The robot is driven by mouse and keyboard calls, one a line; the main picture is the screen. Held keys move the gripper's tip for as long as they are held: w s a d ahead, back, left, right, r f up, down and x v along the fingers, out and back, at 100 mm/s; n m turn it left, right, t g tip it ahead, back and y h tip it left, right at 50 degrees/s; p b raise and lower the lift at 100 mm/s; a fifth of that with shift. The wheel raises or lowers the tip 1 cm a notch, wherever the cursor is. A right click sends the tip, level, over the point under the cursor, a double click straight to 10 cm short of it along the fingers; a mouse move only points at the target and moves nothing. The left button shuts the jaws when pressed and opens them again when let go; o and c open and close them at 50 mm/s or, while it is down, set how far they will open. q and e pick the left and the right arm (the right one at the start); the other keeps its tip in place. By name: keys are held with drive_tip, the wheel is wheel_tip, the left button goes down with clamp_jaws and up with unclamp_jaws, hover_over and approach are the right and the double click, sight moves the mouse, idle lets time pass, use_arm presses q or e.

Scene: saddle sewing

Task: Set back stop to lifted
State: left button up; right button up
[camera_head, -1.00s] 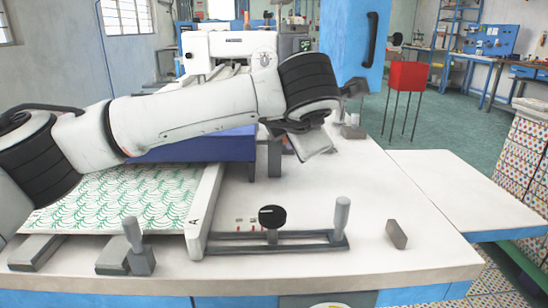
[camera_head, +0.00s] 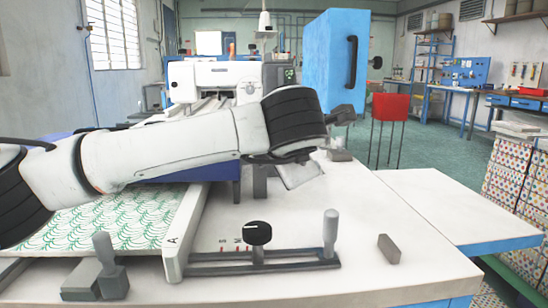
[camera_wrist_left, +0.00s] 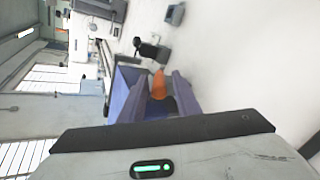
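My left arm crosses the camera_head view from the left above the white table. Its gripper is mostly hidden there behind the wrist. In the left wrist view my left gripper (camera_wrist_left: 160,84) has two purple-grey fingers standing apart, with an orange piece (camera_wrist_left: 158,87) between them. I cannot tell whether they touch it. A small dark fixture with a black knob (camera_wrist_left: 150,48) stands beyond the fingertips. I cannot tell for certain which part is the back stop or whether it is lifted. My right gripper is not in view.
A black round knob (camera_head: 258,233) and a grey upright handle (camera_head: 330,230) stand on a front rail. Another grey handle (camera_head: 104,250) stands front left. A loose grey block (camera_head: 389,249) lies right. The side table (camera_head: 450,205) is clear. A blue cabinet (camera_head: 335,65) stands behind.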

use_arm(q)
drive_tip(key=shift+o, duration=0.2)
drive_tip(key=v, duration=1)
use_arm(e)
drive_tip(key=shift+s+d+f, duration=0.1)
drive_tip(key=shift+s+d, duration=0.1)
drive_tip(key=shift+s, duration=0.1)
use_arm(q)
drive_tip(key=shift+s+r, duration=0.1)
